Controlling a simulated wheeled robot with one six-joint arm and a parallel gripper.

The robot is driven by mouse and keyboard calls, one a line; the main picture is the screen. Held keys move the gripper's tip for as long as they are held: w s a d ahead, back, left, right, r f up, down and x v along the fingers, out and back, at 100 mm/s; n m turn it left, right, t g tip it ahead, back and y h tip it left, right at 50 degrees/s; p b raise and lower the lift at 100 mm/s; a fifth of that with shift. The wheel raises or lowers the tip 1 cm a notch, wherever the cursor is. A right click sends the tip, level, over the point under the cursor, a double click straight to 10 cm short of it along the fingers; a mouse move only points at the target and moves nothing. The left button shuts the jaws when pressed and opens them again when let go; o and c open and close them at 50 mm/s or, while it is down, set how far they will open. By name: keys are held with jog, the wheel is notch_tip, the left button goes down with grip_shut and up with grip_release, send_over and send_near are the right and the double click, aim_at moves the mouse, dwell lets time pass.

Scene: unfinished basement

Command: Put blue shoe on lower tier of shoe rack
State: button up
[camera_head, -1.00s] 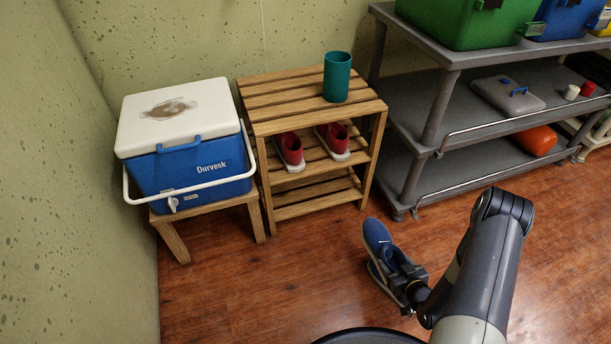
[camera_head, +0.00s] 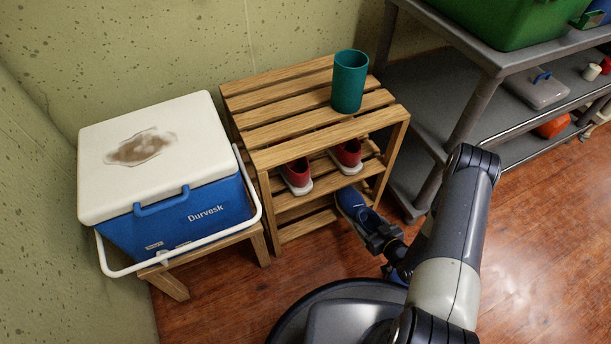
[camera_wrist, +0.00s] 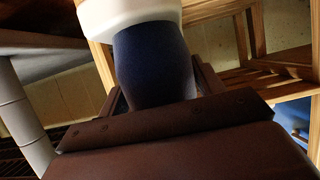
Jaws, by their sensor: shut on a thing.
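The blue shoe (camera_head: 358,212) is held by my gripper (camera_head: 384,240) at the front right of the wooden shoe rack (camera_head: 329,136). Its toe points at the rack and reaches the right front leg area; I cannot tell whether it is inside. In the wrist view the shoe (camera_wrist: 152,60) fills the middle, dark blue with a white sole, between the jaws of my gripper (camera_wrist: 155,100). Slats of the rack show behind it. The rack has a slatted top, a middle tier and a lower tier (camera_head: 305,222), which is partly hidden.
Two red shoes (camera_head: 297,177) stand on the middle tier. A teal cup (camera_head: 348,82) stands on the rack's top. A blue cooler (camera_head: 180,222) on a wooden stool is close on the left. A grey shelf unit (camera_head: 470,118) stands on the right. Floor at lower right is clear.

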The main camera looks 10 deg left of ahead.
jog(key=w+a+b, duration=0.1)
jog(key=w+a, duration=0.2)
jog(key=w, duration=0.2)
jog(key=w+a+b, duration=0.2)
jog(key=w+a, duration=0.1)
jog(key=w, duration=0.2)
jog(key=w+a+b, duration=0.2)
jog(key=w+a, duration=0.2)
jog(key=w, duration=0.1)
jog(key=shift+a, duration=0.1)
notch_tip(320, 180, down, 4)
jog(key=shift+r+b, duration=0.2)
jog(key=shift+b, duration=0.9)
jog(key=shift+w+r, duration=0.1)
jog(key=o, duration=1.2)
jog(key=shift+c, duration=0.2)
